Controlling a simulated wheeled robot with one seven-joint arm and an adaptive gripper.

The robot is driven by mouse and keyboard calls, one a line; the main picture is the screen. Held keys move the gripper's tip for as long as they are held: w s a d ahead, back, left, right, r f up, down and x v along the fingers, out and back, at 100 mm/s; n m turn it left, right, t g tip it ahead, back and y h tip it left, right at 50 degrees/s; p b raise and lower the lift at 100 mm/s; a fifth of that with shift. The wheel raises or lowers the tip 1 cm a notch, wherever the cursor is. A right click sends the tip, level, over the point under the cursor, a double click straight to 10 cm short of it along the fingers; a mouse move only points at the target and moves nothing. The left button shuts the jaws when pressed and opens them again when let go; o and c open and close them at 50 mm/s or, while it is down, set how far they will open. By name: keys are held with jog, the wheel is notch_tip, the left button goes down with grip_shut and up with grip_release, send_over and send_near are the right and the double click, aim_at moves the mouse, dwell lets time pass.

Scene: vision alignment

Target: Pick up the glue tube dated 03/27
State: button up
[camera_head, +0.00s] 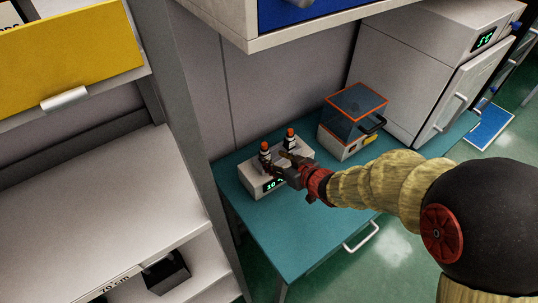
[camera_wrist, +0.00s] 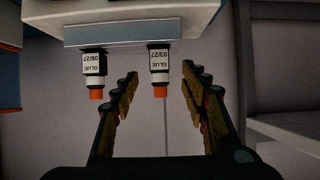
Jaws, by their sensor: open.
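Two glue tubes with orange caps stand on a white device with a green display. The wrist view appears upside down. There, the glue tube dated 03/27 (camera_wrist: 159,66) is right of the glue tube dated 08/27 (camera_wrist: 94,67). My gripper (camera_wrist: 160,84) is open and empty, with the 03/27 tube lined up between its fingers in the picture. In the head view, my gripper (camera_head: 279,164) is close to the left tube (camera_head: 264,152). The right tube (camera_head: 291,140) stands behind it. The dates cannot be read there, and contact cannot be told.
The white device (camera_head: 303,178) stands on a teal table (camera_head: 300,232). To its right are a clear-lidded box (camera_head: 352,112) and a large white cabinet (camera_head: 425,62). An overhead cabinet (camera_head: 315,22) hangs above the back. The table's front is clear.

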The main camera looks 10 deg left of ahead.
aim_at(267, 154)
jog(key=b+x, duration=0.1)
jog(key=x, duration=0.6)
jog(key=shift+w+a+r+b, duration=0.15)
jog(key=shift+w+r+b, duration=0.05)
jog(key=shift+b, duration=0.15)
jog(key=shift+c, duration=0.4)
grip_shut()
